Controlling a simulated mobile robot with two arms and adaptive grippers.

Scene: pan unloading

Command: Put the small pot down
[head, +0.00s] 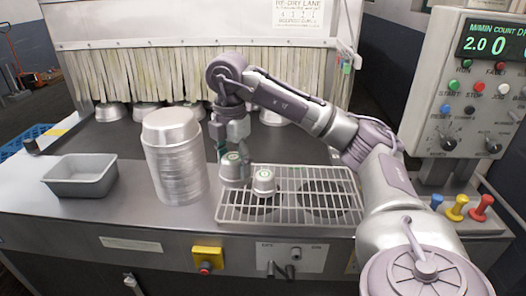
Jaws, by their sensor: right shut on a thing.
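My right gripper (231,148) reaches down from above and is shut on a small pot (231,170), a grey metal pot with a green mark on top. The pot is at the left edge of the wire rack (290,213); I cannot tell whether it touches the rack or hangs just above. A second, similar small pot (264,182) stands on the rack just to the right of it. The fingertips are partly hidden behind the wrist and the pot. My left gripper is not in view.
A tall stack of round metal pans (175,165) stands just left of the held pot. A grey rectangular tin (80,176) lies further left. Upturned pans (145,110) sit by the strip curtain (190,75) behind. A control panel (470,100) stands at the right. The rack's right part is clear.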

